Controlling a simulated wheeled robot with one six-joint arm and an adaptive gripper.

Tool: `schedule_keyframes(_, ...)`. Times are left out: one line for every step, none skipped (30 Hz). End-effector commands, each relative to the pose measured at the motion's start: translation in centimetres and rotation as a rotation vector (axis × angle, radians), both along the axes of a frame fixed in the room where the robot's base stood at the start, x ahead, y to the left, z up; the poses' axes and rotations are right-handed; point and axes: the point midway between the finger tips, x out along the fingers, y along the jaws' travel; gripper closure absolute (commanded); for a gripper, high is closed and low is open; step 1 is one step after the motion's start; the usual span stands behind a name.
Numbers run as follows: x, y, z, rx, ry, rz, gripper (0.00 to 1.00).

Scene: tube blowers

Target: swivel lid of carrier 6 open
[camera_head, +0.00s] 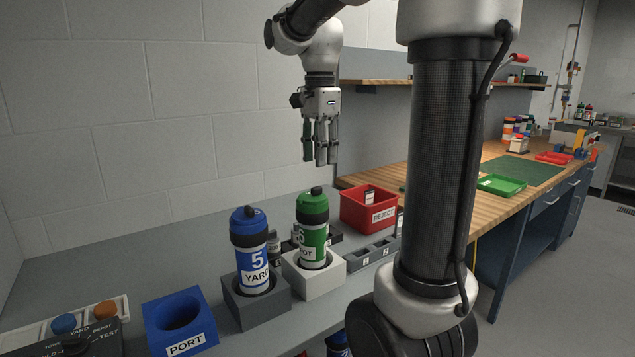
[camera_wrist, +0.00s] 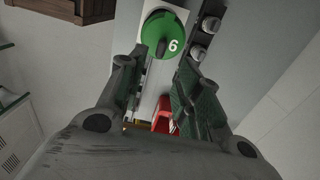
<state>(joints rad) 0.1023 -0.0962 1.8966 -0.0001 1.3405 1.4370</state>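Carrier 6 is the green bottle-like carrier (camera_head: 313,236) with black bands, standing upright in a white holder block (camera_head: 313,282). Its lid (camera_head: 313,202) has a dark knob and sits on top of the carrier, looking closed. In the wrist view the round green lid (camera_wrist: 172,26) shows a white 6 beside its dark knob, near the top of the picture. My gripper (camera_head: 320,161) hangs fingers down above carrier 6, clear of it. In the wrist view my gripper (camera_wrist: 158,72) has its fingers wide apart with nothing between them.
A blue carrier 5 (camera_head: 248,238) marked YARD stands left of carrier 6 in a dark grey block (camera_head: 252,305). A blue PORT block (camera_head: 180,318) is further left. A red REJECT bin (camera_head: 368,207) and a grey slotted tray (camera_head: 368,256) lie to the right. A wall stands behind.

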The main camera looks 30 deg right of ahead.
Motion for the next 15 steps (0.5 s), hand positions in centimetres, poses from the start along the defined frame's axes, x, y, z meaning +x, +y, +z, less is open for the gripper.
schedule_keyframes(-0.1,0.0,-0.8,0.001,0.005,-0.001,0.66)
schedule_keyframes(-0.1,0.0,-1.2,0.001,0.004,0.0,0.66)
schedule_keyframes(-0.1,0.0,-1.9,0.001,0.005,0.0,0.66)
schedule_keyframes(-0.1,0.0,-2.4,0.001,0.005,0.001,0.66)
schedule_keyframes(-0.1,0.0,-3.0,0.001,0.005,0.001,0.66)
schedule_keyframes(-0.1,0.0,-3.7,0.001,0.004,0.001,0.66)
schedule_keyframes(-0.1,0.0,-4.2,0.001,0.004,0.001,0.66)
schedule_keyframes(-0.1,0.0,-4.7,0.001,0.004,0.002,0.66)
schedule_keyframes(-0.1,0.0,-5.2,0.001,0.004,0.002,0.66)
schedule_keyframes(-0.1,0.0,-5.6,0.0,0.004,0.002,0.66)
schedule_keyframes(-0.1,0.0,-6.0,0.0,0.003,0.002,0.66)
schedule_keyframes(-0.1,0.0,-6.4,0.001,0.004,0.002,0.66)
schedule_keyframes(-0.1,0.0,-6.6,0.0,0.003,0.002,0.66)
schedule_keyframes(-0.1,0.0,-6.8,0.0,0.002,0.002,0.66)
schedule_keyframes(0.0,0.0,-7.0,0.0,0.001,0.002,0.66)
